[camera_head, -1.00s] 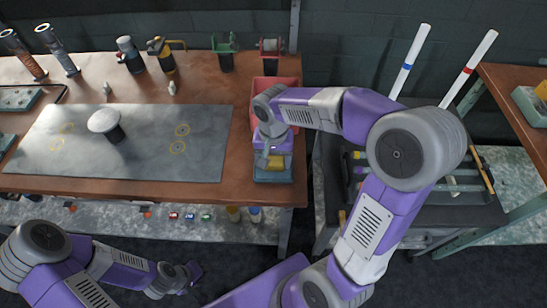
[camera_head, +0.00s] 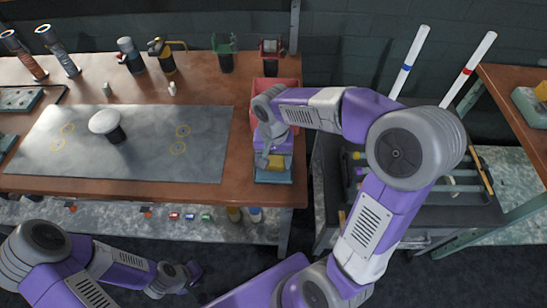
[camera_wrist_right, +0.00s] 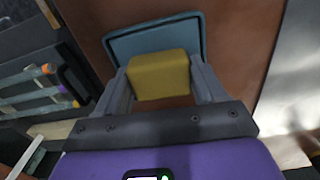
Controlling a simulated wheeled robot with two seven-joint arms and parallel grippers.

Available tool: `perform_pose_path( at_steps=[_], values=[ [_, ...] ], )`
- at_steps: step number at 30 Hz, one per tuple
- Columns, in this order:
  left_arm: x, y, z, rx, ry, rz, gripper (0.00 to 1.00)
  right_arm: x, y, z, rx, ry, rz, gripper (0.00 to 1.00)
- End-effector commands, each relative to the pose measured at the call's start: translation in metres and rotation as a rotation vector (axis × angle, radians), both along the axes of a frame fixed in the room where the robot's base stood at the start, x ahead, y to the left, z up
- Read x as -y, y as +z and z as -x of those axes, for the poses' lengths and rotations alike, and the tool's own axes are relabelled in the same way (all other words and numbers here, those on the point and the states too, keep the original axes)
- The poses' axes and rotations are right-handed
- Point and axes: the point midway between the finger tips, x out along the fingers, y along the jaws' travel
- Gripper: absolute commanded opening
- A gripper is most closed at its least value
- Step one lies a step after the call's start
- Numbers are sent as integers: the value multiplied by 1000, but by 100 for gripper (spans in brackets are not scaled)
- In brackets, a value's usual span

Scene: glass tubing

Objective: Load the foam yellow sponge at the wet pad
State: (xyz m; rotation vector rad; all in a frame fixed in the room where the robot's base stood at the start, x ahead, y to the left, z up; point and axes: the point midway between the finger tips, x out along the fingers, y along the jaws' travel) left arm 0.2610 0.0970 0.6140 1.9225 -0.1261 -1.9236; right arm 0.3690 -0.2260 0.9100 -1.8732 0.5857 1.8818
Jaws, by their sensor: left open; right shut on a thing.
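The yellow foam sponge (camera_wrist_right: 159,76) is between the two fingers of my right gripper (camera_wrist_right: 160,82), which is shut on it. In the head view the sponge (camera_head: 277,162) shows just below the right gripper (camera_head: 270,158). The wet pad, a blue-grey tray-like pad (camera_head: 273,177), lies under and around the sponge near the bench's front right corner. The pad (camera_wrist_right: 130,45) also shows beyond the sponge in the wrist view. I cannot tell whether the sponge touches it. My left gripper (camera_head: 190,271) is open and empty, low in front of the bench.
A red bin (camera_head: 290,95) stands behind the pad, partly hidden by my right arm. A grey mat (camera_head: 70,150) with a white-topped knob (camera_head: 104,122) covers the bench's middle. A dark cart (camera_head: 440,210) with tools and rods stands to the right.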

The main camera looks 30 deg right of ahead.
Motion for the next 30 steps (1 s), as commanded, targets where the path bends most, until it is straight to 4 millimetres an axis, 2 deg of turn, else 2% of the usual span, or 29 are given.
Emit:
perform_pose_path(
  at_steps=[3, 21, 30],
  values=[
    [0, 12, 0, 0, 0, 0, 43, 0, 14, 0, 2, 0, 0, 45],
    [0, 53, 0, 0, 0, 0, 43, 0, 63, -1, 6, 0, 0, 45],
    [0, 56, 0, 0, 0, 0, 43, 0, 66, -1, 5, 0, 0, 45]
  ],
)
